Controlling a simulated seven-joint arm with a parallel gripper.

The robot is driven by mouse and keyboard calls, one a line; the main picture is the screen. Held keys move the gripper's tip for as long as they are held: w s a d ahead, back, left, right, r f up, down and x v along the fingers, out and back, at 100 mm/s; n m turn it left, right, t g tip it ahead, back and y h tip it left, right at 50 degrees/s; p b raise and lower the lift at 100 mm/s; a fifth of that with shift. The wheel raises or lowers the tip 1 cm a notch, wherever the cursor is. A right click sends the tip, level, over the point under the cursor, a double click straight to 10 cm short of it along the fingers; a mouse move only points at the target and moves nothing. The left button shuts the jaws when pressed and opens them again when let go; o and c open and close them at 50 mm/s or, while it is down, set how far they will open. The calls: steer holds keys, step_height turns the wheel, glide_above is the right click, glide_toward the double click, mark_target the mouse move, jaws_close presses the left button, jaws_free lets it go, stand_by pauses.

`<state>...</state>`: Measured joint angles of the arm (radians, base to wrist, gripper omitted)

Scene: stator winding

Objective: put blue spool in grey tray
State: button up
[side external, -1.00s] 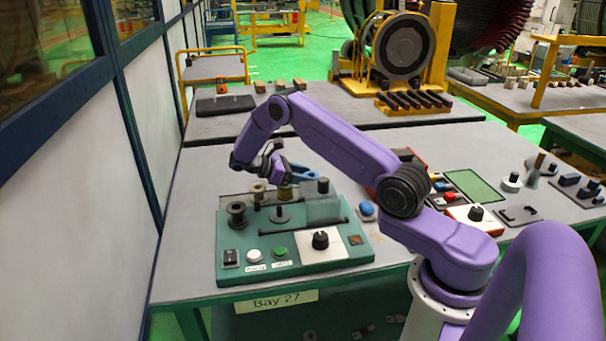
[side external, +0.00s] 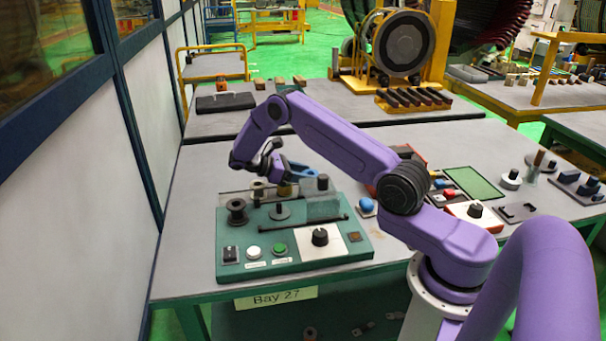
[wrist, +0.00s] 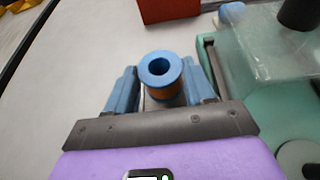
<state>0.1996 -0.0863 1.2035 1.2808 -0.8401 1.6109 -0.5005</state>
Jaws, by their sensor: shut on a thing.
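The blue spool (wrist: 160,75), with a copper-brown winding below its blue rim, stands between my gripper's two blue fingers in the wrist view. My gripper (wrist: 160,90) is shut on it. I cannot surely make out a grey tray in either view.
A red box (wrist: 168,9) is ahead in the wrist view. Bare grey table (wrist: 65,75) lies left of my gripper there.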

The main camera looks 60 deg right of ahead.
steer(key=shift+s+f, duration=0.25)
steer(key=shift+f, duration=0.45)
steer(key=shift+s+f, duration=0.2)
steer(key=shift+f, duration=0.45)
steer(key=o, duration=1.4)
steer(key=shift+d, duration=0.1)
steer(key=shift+r, duration=0.1)
steer(key=shift+w+r, duration=0.15)
steer(key=shift+r, duration=1.6)
steer(key=shift+w+r, duration=0.15)
steer(key=shift+r, duration=1.6)
